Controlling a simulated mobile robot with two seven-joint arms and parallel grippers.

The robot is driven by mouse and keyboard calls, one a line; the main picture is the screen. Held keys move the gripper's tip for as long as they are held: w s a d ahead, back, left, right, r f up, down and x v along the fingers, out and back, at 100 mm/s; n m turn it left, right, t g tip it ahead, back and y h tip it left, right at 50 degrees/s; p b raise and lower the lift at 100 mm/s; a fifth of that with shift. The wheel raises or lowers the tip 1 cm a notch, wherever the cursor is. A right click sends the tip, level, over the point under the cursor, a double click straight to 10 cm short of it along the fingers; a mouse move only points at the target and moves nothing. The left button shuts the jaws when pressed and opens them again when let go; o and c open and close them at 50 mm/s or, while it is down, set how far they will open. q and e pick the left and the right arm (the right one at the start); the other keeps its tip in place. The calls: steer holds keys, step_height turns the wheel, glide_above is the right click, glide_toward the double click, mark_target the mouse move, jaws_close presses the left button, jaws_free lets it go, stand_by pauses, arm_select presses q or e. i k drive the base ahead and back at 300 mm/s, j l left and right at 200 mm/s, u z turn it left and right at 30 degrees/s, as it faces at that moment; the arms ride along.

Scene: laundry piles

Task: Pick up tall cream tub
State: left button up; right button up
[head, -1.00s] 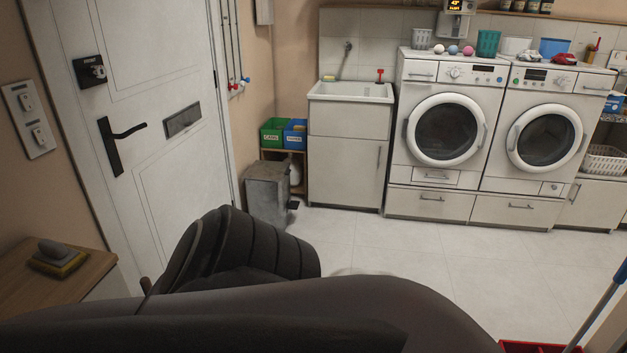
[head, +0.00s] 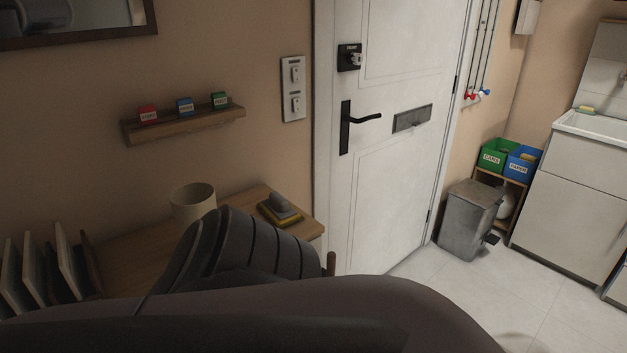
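A cream tub (head: 192,201) stands upright on the wooden side table (head: 140,249) at the left, against the beige wall. Its lower part is hidden behind my dark arm, which fills the bottom middle of the head view. The tub's open rim shows. No gripper fingers can be made out in the head view, so I cannot see either gripper or what it holds.
A yellow and grey brush or sponge (head: 280,208) lies on the table's right end. Upright boards (head: 40,272) stand at its left. A wall shelf (head: 185,123) holds three small boxes. The white door (head: 395,180) and a grey bin (head: 469,219) are to the right.

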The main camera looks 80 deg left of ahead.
mark_target(199, 224)
steer(key=u, duration=3.25)
steer(key=i+l+u, duration=0.15)
steer(key=l+u, duration=0.3)
steer(key=l, duration=0.4)
steer(key=l+u, duration=0.4)
steer(key=l, duration=0.45)
